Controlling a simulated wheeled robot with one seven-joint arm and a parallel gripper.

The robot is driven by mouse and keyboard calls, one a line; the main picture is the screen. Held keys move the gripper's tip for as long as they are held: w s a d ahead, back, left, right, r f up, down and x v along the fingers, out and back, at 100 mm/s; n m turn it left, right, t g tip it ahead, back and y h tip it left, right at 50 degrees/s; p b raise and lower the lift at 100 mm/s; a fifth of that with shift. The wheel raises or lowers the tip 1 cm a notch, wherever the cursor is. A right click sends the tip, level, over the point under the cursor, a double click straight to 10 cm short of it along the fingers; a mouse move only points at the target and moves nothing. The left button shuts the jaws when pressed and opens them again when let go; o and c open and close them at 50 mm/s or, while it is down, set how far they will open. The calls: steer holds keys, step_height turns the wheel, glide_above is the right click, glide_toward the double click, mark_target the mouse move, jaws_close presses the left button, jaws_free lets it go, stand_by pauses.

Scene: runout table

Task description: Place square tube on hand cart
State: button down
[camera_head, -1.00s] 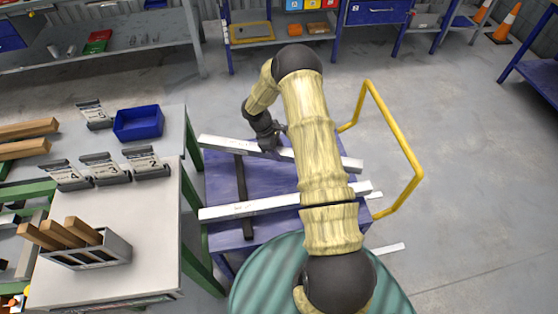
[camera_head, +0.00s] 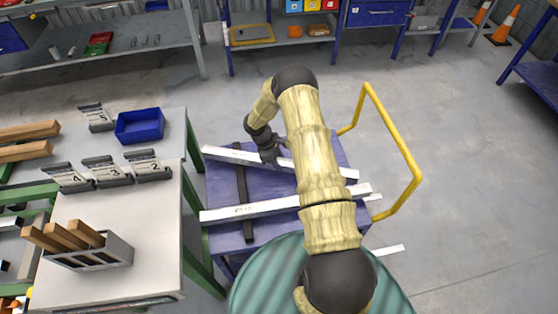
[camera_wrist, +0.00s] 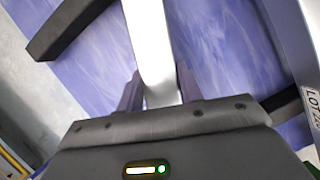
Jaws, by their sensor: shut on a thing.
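My gripper (camera_head: 270,160) is shut on a pale square tube (camera_head: 228,154) above the blue deck of the hand cart (camera_head: 222,183). In the wrist view the held tube (camera_wrist: 150,40) runs up between the two fingers of my gripper (camera_wrist: 158,88). The tube lies across the deck's far part, over a dark crossbar (camera_head: 243,178). I cannot tell whether it touches the bars. A second square tube (camera_head: 250,209) lies nearer on the deck, and its labelled side (camera_wrist: 305,85) shows at the right of the wrist view. My arm hides part of both tubes.
The cart's yellow handle (camera_head: 405,155) rises at the right. A bench with a blue bin (camera_head: 139,124), several label stands and a block holder (camera_head: 92,252) stands close at the left. A green ribbed surface (camera_head: 262,285) is in front. Open floor lies behind and right.

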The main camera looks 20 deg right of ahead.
steer(key=c, duration=0.9)
jaws_free()
steer(key=shift+f, duration=0.1)
steer(key=shift+d, duration=0.1)
steer(key=shift+w+a+r, duration=0.2)
steer(key=shift+a+r, duration=0.05)
steer(key=shift+r, duration=0.3)
steer(key=b+v, duration=0.2)
steer(key=v, duration=0.9)
steer(key=shift+a, duration=0.1)
steer(key=shift+s, duration=0.1)
